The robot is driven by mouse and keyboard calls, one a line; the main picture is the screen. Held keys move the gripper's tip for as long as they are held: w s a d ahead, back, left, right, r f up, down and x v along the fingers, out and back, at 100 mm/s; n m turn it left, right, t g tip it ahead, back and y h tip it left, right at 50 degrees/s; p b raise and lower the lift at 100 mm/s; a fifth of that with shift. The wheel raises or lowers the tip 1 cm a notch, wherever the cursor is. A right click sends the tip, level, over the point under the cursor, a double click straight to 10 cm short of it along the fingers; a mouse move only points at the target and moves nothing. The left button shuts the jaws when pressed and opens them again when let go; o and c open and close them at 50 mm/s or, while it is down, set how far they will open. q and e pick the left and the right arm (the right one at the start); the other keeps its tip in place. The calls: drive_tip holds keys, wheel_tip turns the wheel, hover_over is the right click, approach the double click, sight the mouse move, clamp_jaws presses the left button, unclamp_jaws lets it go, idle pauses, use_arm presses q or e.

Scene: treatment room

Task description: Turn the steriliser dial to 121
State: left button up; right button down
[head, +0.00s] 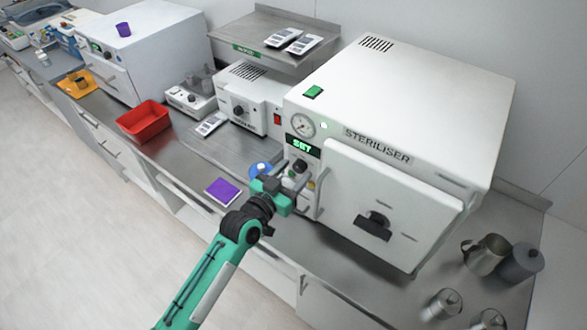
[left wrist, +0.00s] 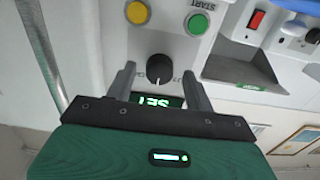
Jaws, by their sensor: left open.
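The white steriliser (head: 410,100) stands at the right of the counter in the head view, its door shut. Its black dial (head: 300,166) is on the front panel, under a green lit display (head: 303,147) reading SET. My left gripper (head: 293,180) is open in front of this panel. In the left wrist view the dial (left wrist: 159,68) lies between the two open fingers, which do not visibly grip it. A pale mark on the dial points towards the display (left wrist: 157,101), which appears upside down there. The scale figures are too small to read. My right gripper is not in view.
A green START button (left wrist: 196,23) and a yellow button (left wrist: 137,13) sit near the dial. A purple pad (head: 223,191) and a red tray (head: 144,120) lie left along the counter.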

use_arm(q)
drive_tip(key=shift+w+d, duration=0.15)
drive_tip(key=shift+w, duration=0.05)
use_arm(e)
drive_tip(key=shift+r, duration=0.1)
use_arm(q)
drive_tip(key=c, duration=1)
drive_tip(key=shift+o, duration=0.2)
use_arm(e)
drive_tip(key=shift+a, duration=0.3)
